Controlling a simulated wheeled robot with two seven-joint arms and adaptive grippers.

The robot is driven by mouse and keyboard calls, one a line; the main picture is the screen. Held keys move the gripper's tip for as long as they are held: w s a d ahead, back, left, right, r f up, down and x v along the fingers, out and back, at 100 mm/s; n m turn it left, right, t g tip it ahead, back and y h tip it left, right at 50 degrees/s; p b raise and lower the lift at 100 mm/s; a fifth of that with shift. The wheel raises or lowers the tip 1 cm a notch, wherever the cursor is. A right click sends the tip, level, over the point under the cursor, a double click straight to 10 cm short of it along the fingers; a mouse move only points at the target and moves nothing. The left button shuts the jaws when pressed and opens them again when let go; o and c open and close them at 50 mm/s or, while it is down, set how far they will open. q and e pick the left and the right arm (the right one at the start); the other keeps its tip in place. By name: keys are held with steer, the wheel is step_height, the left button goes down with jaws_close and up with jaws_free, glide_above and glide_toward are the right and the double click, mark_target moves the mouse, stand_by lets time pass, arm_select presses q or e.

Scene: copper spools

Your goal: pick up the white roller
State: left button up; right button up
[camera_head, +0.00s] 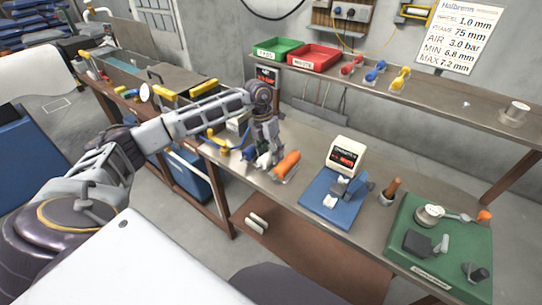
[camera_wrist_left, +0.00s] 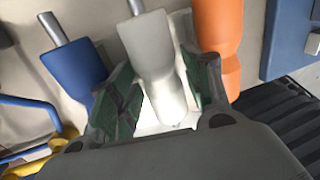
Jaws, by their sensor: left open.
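The white roller (camera_wrist_left: 150,48) lies on the bench between a blue-handled tool (camera_wrist_left: 72,62) and an orange-handled tool (camera_wrist_left: 220,30). In the head view only a small white part of the roller (camera_head: 264,161) shows under my left gripper (camera_head: 267,152). In the left wrist view, my left gripper (camera_wrist_left: 160,85) is open, with one green-padded finger on each side of the white handle. Whether either pad touches it, I cannot tell. My right gripper is not in view.
The orange handle (camera_head: 287,165) lies close to the right of my left gripper. A blue fixture (camera_head: 318,207) with a white display box (camera_head: 344,153) stands farther right. A green board (camera_head: 405,222) holds metal parts. A shelf (camera_head: 440,100) runs above the bench.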

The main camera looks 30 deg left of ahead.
mark_target(270, 151)
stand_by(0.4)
arm_select(q)
steer(key=c, duration=0.9)
steer(key=shift+c, duration=0.2)
steer(key=shift+r, duration=0.15)
steer(key=shift+r, duration=4.9)
steer(key=shift+d, duration=0.1)
